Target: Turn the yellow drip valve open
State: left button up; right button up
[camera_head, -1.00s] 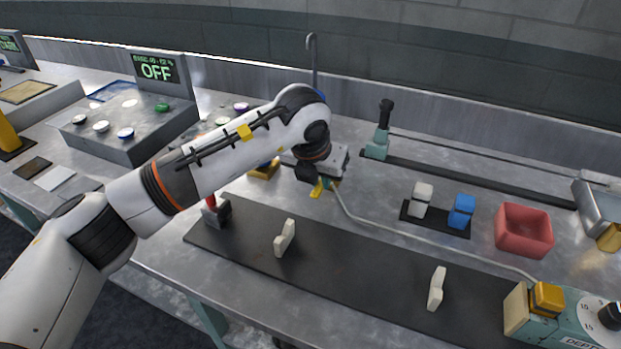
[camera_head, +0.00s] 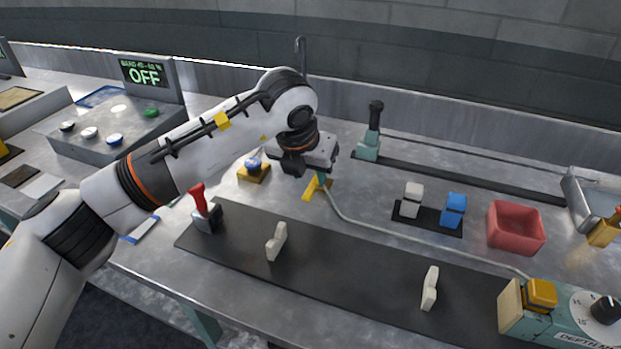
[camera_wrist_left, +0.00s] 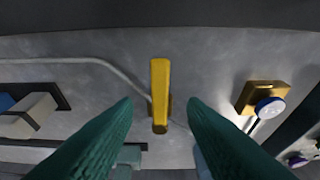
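The yellow drip valve (camera_head: 309,191) has a bar-shaped handle. It sits on the bench below my left gripper (camera_head: 317,172), at the end of a thin pale tube. In the left wrist view the yellow handle (camera_wrist_left: 160,80) points nearly straight up the picture, between and beyond the two teal fingers. My left gripper (camera_wrist_left: 160,108) is open, with a gap on both sides of the handle and no visible contact. The valve's lower body is mostly hidden under the handle. My right gripper is in neither view.
The pale tube (camera_head: 410,238) runs right to a teal box with a yellow block (camera_head: 541,294). A red lever (camera_head: 199,197) and a yellow block with a blue-and-white knob (camera_head: 254,173) stand left of the valve. A red bin (camera_head: 515,228) stands right. A dark mat (camera_head: 350,265) lies in front.

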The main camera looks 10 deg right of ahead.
pick_arm(q)
jog(key=v, duration=0.9)
jog(key=shift+b, duration=0.4)
jog(key=shift+f, duration=0.1)
